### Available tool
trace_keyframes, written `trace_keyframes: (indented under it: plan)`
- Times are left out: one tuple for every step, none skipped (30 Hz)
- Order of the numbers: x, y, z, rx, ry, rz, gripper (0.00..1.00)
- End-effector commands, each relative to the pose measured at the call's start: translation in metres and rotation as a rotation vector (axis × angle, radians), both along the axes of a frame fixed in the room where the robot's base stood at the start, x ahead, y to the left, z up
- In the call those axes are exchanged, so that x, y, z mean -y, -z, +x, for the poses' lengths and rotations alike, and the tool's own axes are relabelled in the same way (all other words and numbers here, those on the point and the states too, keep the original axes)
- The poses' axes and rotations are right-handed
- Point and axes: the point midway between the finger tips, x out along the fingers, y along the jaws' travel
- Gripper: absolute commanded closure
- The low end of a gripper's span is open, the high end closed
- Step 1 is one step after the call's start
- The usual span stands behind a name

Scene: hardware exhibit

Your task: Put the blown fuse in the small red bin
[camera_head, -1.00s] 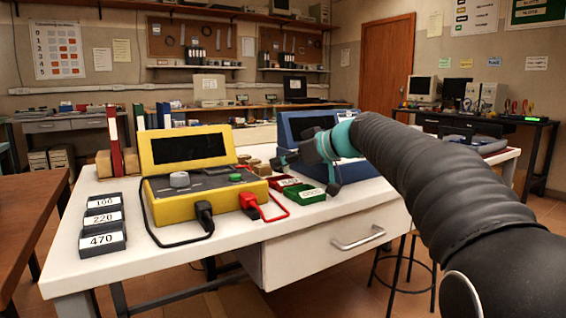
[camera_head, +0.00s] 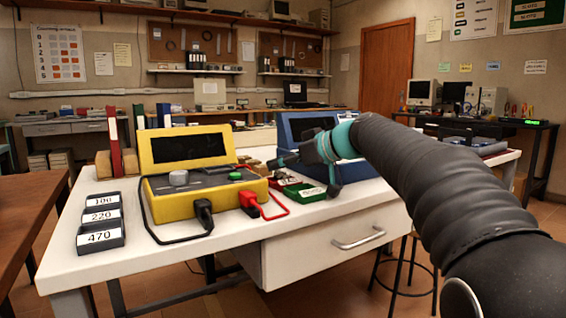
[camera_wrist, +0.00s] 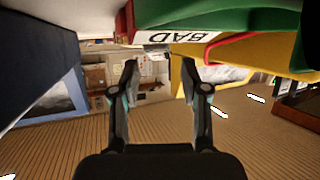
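The small red bin (camera_head: 284,180) stands on the white table beside the blue case, partly hidden behind my gripper and the green bin. In the wrist view the red bin (camera_wrist: 124,24) shows as a red edge with a white label reading BAD, near the top. My gripper (camera_head: 302,177) is over the area of the two bins, its fingers spread. In the wrist view my gripper (camera_wrist: 160,66) is open, with a clear gap between the fingertips and nothing visibly held. The bin lies just beyond the fingertips. I cannot make out the blown fuse in either view.
The green bin (camera_head: 305,193) sits right of the red bin. A yellow tester (camera_head: 183,203) with a black plug and a red plug and lead stands to the left. A blue case (camera_head: 296,127) is behind. Labelled grey trays (camera_head: 101,237) lie at the table's left edge.

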Motion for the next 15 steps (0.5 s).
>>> trace_keyframes:
  plan:
    - [0.0,0.017,0.001,-0.034,-0.003,-0.002,0.55]
    - [0.0,0.017,0.001,-0.035,-0.004,-0.003,0.55]
    - [0.0,0.018,0.002,-0.035,-0.004,-0.003,0.55]
    - [0.0,0.017,0.002,-0.035,-0.004,-0.003,0.55]
    - [0.0,0.017,0.001,-0.035,-0.004,-0.003,0.55]
    - [0.0,0.016,0.001,-0.035,-0.004,-0.003,0.55]
    - [0.0,0.015,0.001,-0.035,-0.003,-0.002,0.55]
    - [0.0,0.013,0.001,-0.035,-0.003,-0.002,0.55]
    - [0.0,0.01,0.001,-0.035,-0.003,-0.002,0.55]
    - [0.0,0.007,0.001,-0.035,-0.004,-0.003,0.55]
    - [0.0,0.004,0.001,-0.034,-0.004,-0.002,0.55]
    - [0.0,0.0,0.001,-0.034,-0.003,-0.002,0.55]
    - [0.002,-0.002,0.0,-0.032,-0.002,-0.002,0.55]
    - [0.009,-0.001,-0.003,-0.031,0.001,-0.002,0.55]
    - [0.016,-0.004,-0.008,-0.029,0.001,-0.001,0.55]
